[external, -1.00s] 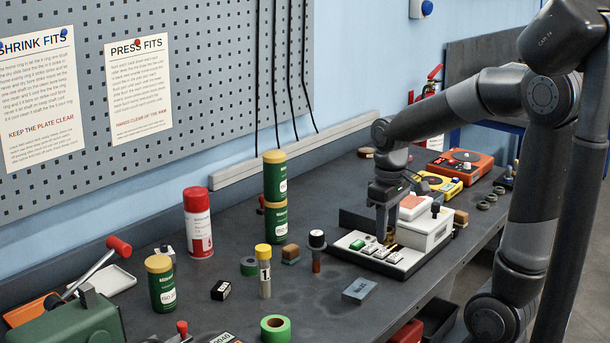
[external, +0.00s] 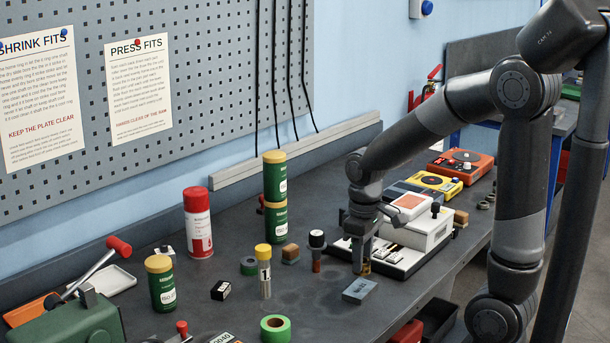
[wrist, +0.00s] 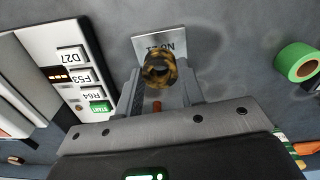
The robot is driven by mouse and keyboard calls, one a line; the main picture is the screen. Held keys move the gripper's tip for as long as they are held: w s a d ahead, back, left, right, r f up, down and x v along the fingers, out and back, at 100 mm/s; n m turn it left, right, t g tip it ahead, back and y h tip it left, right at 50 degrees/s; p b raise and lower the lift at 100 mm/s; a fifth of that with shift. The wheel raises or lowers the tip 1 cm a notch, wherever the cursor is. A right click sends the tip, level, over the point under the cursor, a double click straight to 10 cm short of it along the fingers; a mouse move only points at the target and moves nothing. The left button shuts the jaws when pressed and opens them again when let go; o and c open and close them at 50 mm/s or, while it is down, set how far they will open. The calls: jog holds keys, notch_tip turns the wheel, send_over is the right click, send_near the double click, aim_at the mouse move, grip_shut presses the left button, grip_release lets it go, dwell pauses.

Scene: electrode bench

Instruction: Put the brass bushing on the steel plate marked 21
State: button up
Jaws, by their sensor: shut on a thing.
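The brass bushing (wrist: 158,72), a mottled brown and gold ring, is held between the fingers of my gripper (wrist: 160,88). In the external view my gripper (external: 362,268) points down just behind the steel plate, with a bit of the bushing (external: 366,267) showing at its tips. The small grey steel plate (external: 359,291) lies flat and bare on the bench. In the wrist view the plate (wrist: 165,41) shows upside-down lettering that reads as No 21, and the bushing overlaps its near edge. The gap between bushing and bench is hard to judge.
A white device (external: 410,235) with labelled keys stands right of my gripper. A black-topped post (external: 317,250) stands left of it. Bench around the plate is clear.

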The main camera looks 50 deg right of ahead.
jog(key=shift+f, duration=2)
jog(key=shift+f, duration=0.1)
jog(key=o, duration=1.1)
notch_tip(320, 180, up, 11)
jog(key=shift+r, duration=0.1)
jog(key=shift+a+r, duration=0.1)
jog(key=shift+r, duration=0.5)
jog(key=s+a+r+m+t, duration=0.1)
jog(key=s+a+r+t, duration=0.1)
jog(key=s, duration=0.3)
jog(key=s+a+r+m+t, duration=0.1)
jog(key=s+a+r+t, duration=0.1)
jog(key=s, duration=0.3)
jog(key=shift+s+r+t, duration=0.35)
jog(key=shift+r+t, duration=0.35)
jog(key=shift+t, duration=0.1)
